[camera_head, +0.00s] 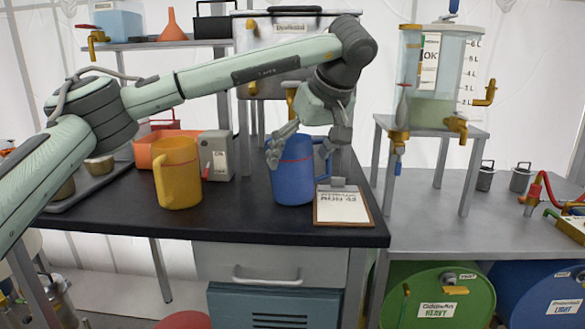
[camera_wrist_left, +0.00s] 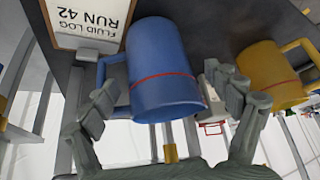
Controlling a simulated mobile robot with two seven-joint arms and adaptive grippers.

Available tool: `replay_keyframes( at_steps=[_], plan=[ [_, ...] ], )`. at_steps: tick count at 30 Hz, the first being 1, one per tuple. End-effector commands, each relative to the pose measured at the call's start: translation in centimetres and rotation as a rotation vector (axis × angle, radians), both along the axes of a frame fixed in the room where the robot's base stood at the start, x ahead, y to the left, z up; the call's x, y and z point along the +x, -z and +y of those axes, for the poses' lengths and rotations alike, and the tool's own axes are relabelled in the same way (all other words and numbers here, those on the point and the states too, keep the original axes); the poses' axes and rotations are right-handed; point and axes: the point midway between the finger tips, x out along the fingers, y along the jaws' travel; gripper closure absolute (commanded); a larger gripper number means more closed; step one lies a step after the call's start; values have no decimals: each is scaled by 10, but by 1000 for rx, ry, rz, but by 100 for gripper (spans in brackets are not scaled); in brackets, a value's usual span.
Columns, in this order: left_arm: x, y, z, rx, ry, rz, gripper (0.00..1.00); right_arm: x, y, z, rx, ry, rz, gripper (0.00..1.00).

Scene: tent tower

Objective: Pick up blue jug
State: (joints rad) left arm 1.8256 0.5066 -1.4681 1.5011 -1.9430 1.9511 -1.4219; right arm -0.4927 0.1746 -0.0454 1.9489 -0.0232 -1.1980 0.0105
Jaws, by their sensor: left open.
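The blue jug (camera_head: 293,182) stands upright near the front edge of the black worktop, with a red line around it and its handle on the right. In the left wrist view the blue jug (camera_wrist_left: 160,65) fills the middle, its handle to the left. My left gripper (camera_head: 305,146) is open at the jug's upper part, coming from above and behind. In the left wrist view the fingers of my left gripper (camera_wrist_left: 168,98) lie on either side of the jug, one by the handle. I cannot tell whether they touch it. My right gripper is out of view.
A yellow jug (camera_head: 177,175) stands left of the blue jug, with a grey box (camera_head: 217,157) between and behind. A clipboard (camera_head: 342,207) lies close on its right. An orange container (camera_head: 143,151) and a tray (camera_head: 88,184) are further left. A large vessel (camera_head: 289,27) stands behind.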

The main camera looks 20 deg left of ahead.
Motion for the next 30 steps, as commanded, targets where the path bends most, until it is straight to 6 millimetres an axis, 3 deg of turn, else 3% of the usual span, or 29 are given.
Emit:
replay_keyframes(
  at_steps=[5,10,17,30],
  plan=[
    [8,18,6,-1,0,3,12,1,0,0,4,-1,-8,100],
    [17,39,16,-2,0,2,12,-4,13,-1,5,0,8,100],
    [19,42,17,-3,2,0,12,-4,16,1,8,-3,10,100],
    [18,42,16,-2,3,0,65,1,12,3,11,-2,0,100]
  ],
)
